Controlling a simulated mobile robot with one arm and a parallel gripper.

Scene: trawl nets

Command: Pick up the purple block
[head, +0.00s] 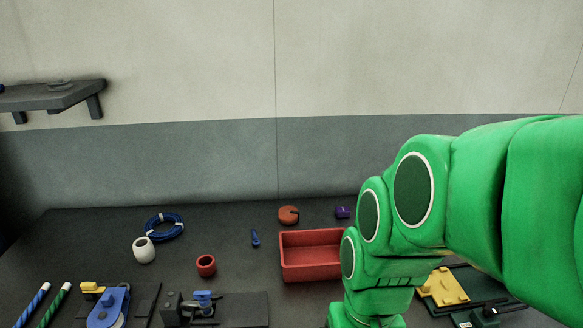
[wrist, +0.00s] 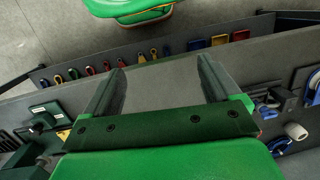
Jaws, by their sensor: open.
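The small purple block (head: 342,212) sits near the back of the dark table in the head view, right of a round red-orange piece. It does not show in the wrist view. My gripper (wrist: 160,78) is open in the wrist view, with nothing between its two dark fingers. It is over the table's edge area, well apart from the block. In the head view my green arm fills the right side, and the gripper's fingers are hidden or out of frame.
A red tray (head: 310,273) stands in front of the block. A red-orange disc (head: 288,215), blue coil (head: 164,227), white pot (head: 144,250) and red ring (head: 206,265) lie leftward. A yellow and black fixture (head: 445,287) is at right. Coloured hooks (wrist: 107,66) line an edge.

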